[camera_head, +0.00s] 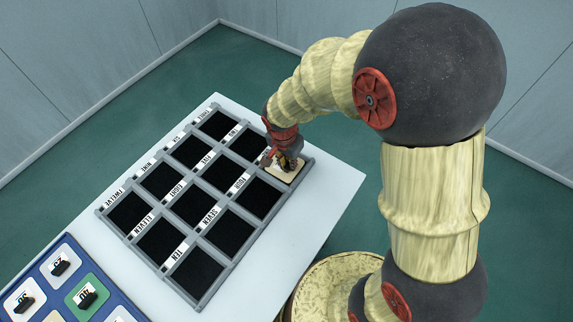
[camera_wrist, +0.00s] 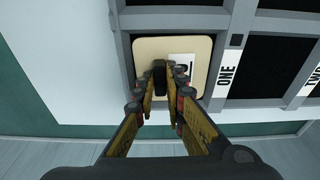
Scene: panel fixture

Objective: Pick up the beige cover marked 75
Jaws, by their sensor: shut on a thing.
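The beige cover (camera_wrist: 145,48) lies in the compartment labelled ONE of the grey grid panel, at the panel's right corner. In the head view the cover (camera_head: 283,174) shows as a pale square under my gripper (camera_head: 287,164). My gripper, in the wrist view (camera_wrist: 160,88), is shut on the dark upright handle (camera_wrist: 159,68) in the middle of the cover. A white label is on the cover beside the handle, but the fingers partly hide it and its number cannot be read. The cover looks roughly lined up with the compartment walls.
The grey grid panel (camera_head: 232,232) has several other black compartments, labelled with number words and showing no covers. It lies on a white table (camera_head: 336,184). A blue tray (camera_head: 105,303) with coloured covers with dark handles is at the lower left.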

